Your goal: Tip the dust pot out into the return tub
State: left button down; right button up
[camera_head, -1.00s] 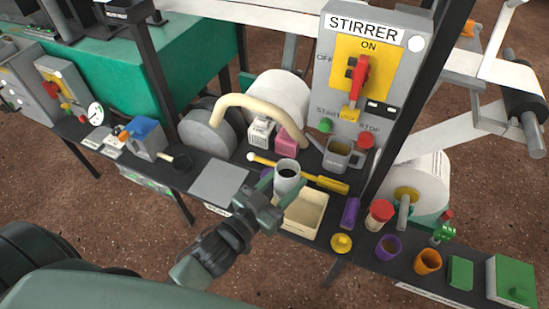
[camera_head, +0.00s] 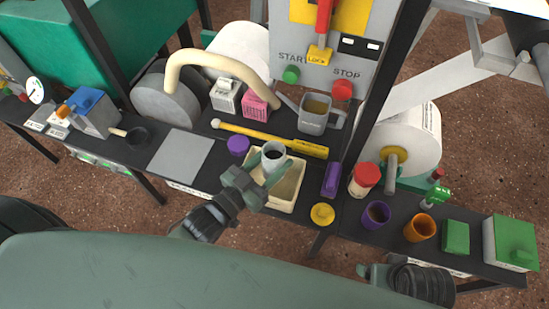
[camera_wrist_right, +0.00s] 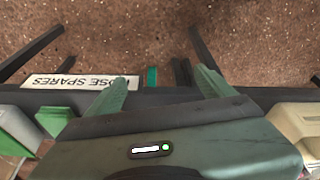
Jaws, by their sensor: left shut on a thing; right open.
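A pale grey pot (camera_head: 273,156) with dark contents, which I take to be the dust pot, is held upright by my left gripper (camera_head: 265,175). The gripper is shut on its side. In the head view, the pot overlaps the far left part of a cream rectangular tub (camera_head: 291,188), which looks like the return tub. The tub's visible inside is pale and shows no dark dust. My right gripper (camera_head: 368,272) is at the lower right, off the bench's front edge. The right wrist view shows its fingers (camera_wrist_right: 158,90) apart and empty.
A yellow bar (camera_head: 270,138) lies behind the tub, with a purple lid (camera_head: 238,145) to the left. A grey jug (camera_head: 314,114) stands behind. A purple block (camera_head: 331,180) and yellow knob (camera_head: 322,214) are close right. A bare grey plate (camera_head: 180,155) lies left.

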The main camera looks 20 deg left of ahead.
aim_at(267, 175)
pick_arm(q)
jog(key=shift+f+b, duration=0.65)
jog(key=shift+f, duration=0.05)
notch_tip(267, 175, down, 2)
jog(key=shift+f+b, duration=0.1)
jog(key=shift+b, duration=1.15)
jog(key=shift+s+d+r+n+g+p, duration=0.15)
jog(key=shift+r+n+g+p, duration=0.35)
jog(key=shift+p, duration=0.6)
jog(key=shift+s+r+p, duration=0.15)
jog(key=shift+p, duration=0.2)
jog(key=shift+f, duration=0.25)
pick_arm(e)
jog(key=v, duration=0.4)
jog(key=shift+r, duration=0.15)
pick_arm(q)
jog(key=shift+d+r+n, duration=0.15)
jog(key=shift+n, duration=0.25)
jog(key=shift+s+d+n+g, duration=0.1)
jog(key=shift+s+n+g, duration=0.15)
jog(key=shift+n+g, duration=0.2)
pick_arm(e)
jog(key=shift+s+d+r, duration=0.1)
jog(key=shift+r, duration=0.15)
